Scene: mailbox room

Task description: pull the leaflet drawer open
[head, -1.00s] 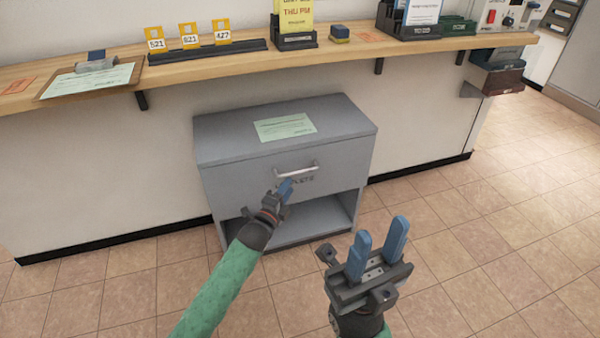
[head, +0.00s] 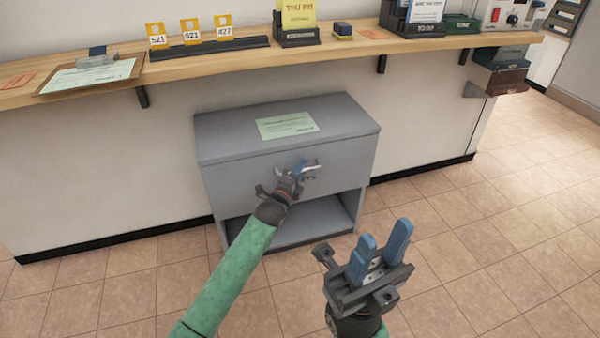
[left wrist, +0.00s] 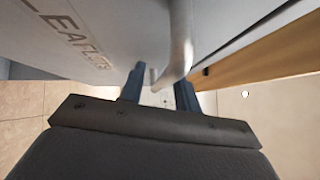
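The leaflet drawer (head: 235,180) is the upper front of a grey cabinet under the counter, and it looks closed. Its curved metal handle (head: 313,167) is partly hidden by my left gripper (head: 300,169). In the left wrist view the handle (left wrist: 180,45) reaches in between the two blue fingers of my left gripper (left wrist: 160,90). The fingers stand apart on either side of it, with a gap visible. The drawer face with its lettering (left wrist: 70,38) shows at the upper left. My right gripper (head: 382,234) is open and empty, in front of the cabinet at the lower right.
A green sheet (head: 287,125) lies on the cabinet top (head: 225,140). Below the drawer is an open shelf (head: 325,213). The wooden counter (head: 350,58) above holds a clipboard (head: 92,76), number tags and holders. The tiled floor (head: 480,260) is clear to the right.

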